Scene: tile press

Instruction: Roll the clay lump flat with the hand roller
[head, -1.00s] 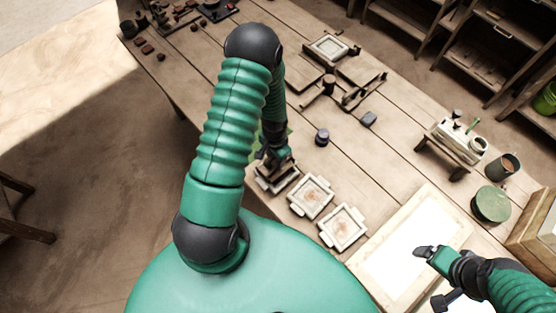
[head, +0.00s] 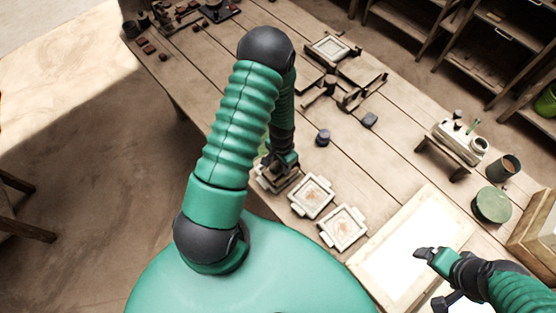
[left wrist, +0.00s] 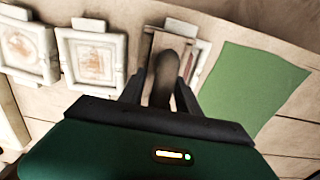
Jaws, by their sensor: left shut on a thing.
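My left gripper (head: 280,162) is low over the near table edge, partly hidden by my own arm. In the left wrist view, its fingers (left wrist: 163,90) are shut on a dark, rounded, handle-like thing (left wrist: 172,62), which I take to be the hand roller. It stands over a small wooden frame (left wrist: 150,48), which also shows in the head view (head: 268,184). The roller's working end is hidden. I cannot make out the clay lump; the gripper and roller cover most of the frame. My right gripper (head: 424,253) is over the white board; its finger gap is unclear.
Two pale tile frames (head: 312,196) (head: 343,229) lie beside the wooden frame. A green sheet (left wrist: 250,85) lies on its other side. A dark pot (head: 323,137) and grey block (head: 369,119) stand behind. The white board (head: 400,245) is at right.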

